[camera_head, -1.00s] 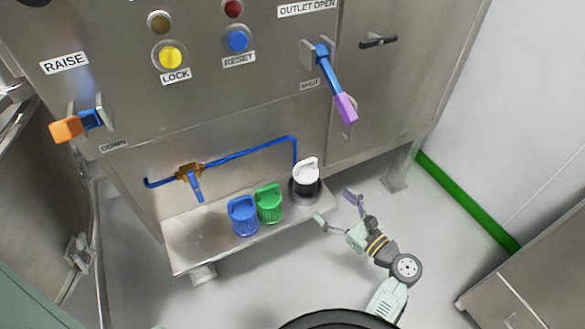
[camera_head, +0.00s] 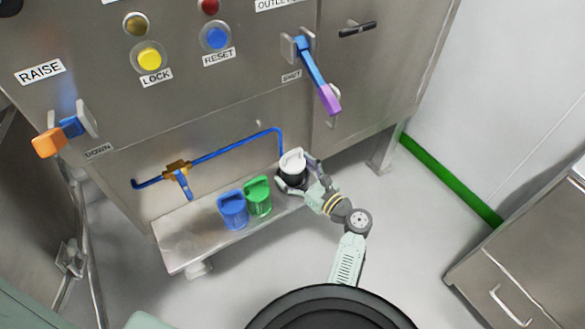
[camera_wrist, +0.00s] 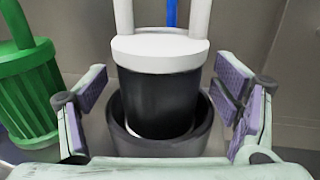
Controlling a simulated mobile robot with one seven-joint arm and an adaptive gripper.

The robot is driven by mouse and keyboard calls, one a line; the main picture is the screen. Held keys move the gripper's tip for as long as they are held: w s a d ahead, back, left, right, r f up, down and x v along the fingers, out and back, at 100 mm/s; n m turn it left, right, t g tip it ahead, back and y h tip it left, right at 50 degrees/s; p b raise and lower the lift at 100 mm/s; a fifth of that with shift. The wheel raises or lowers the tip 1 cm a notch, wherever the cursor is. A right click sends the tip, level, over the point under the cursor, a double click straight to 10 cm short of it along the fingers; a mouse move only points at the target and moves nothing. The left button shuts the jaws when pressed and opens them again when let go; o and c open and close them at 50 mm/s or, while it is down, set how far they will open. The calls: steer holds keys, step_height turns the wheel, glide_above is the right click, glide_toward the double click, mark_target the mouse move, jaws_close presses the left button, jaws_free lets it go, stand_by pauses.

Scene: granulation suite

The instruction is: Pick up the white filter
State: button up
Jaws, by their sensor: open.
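The white filter (camera_head: 292,164) has a white cap with a loop handle and a dark body. It stands upright in a dark round holder at the right end of the steel shelf. In the wrist view the filter (camera_wrist: 160,55) is in the middle, its lower part inside the holder (camera_wrist: 203,140). My gripper (camera_head: 298,175) is at the filter, with its fingers spread on either side. In the wrist view the purple-padded fingers of my gripper (camera_wrist: 160,97) stand left and right of the filter, with gaps on both sides. The fingers do not touch it.
A green filter (camera_head: 257,197) and a blue filter (camera_head: 232,210) stand left of the white one on the shelf (camera_head: 185,250). A blue pipe (camera_head: 235,146) with a brass valve runs behind them. A lever with a purple grip (camera_head: 329,99) hangs above right.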

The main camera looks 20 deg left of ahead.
steer(key=shift+w+a, duration=0.15)
steer(key=shift+a, duration=0.2)
steer(key=shift+c, duration=0.2)
steer(key=c, duration=1.3)
